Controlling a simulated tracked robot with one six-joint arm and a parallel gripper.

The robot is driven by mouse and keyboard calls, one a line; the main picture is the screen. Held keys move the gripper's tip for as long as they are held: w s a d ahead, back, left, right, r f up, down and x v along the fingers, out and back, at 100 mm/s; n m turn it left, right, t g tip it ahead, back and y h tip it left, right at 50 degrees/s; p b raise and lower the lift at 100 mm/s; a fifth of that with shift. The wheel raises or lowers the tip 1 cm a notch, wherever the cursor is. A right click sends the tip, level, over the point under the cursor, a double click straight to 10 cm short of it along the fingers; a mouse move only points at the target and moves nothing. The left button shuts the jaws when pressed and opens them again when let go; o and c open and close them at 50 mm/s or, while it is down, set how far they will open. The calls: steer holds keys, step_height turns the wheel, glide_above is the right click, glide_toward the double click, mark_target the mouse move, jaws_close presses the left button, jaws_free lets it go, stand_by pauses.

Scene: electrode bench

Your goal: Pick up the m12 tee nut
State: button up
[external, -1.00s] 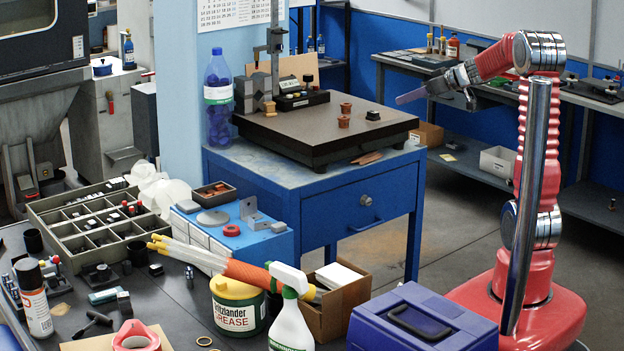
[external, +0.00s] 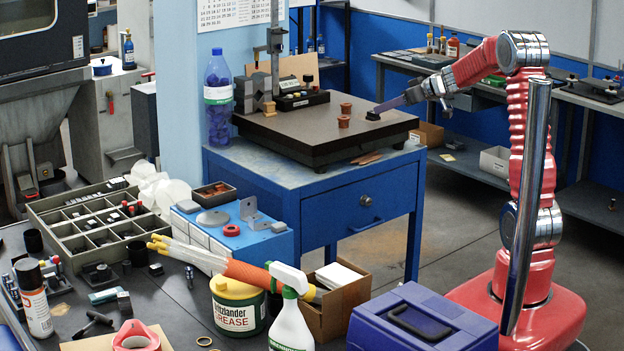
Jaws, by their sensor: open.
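A small black block with a raised top, which looks like the m12 tee nut (external: 372,116), sits on the dark surface plate (external: 290,133) near its right side.
Two copper-brown pieces (external: 344,121) stand on the plate left of the black block. A height gauge (external: 275,60) and a small box (external: 302,100) stand at the back left. The plate rests on a blue cabinet (external: 300,205). The plate's front middle is clear.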

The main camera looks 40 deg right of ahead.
mark_target(378, 121)
steer(key=shift+x, duration=2.55)
steer(key=shift+f, duration=0.1)
steer(key=shift+c, duration=0.3)
steer(key=c, duration=1.1)
steer(key=shift+c, duration=0.2)
step_height(378, 121, up, 10)
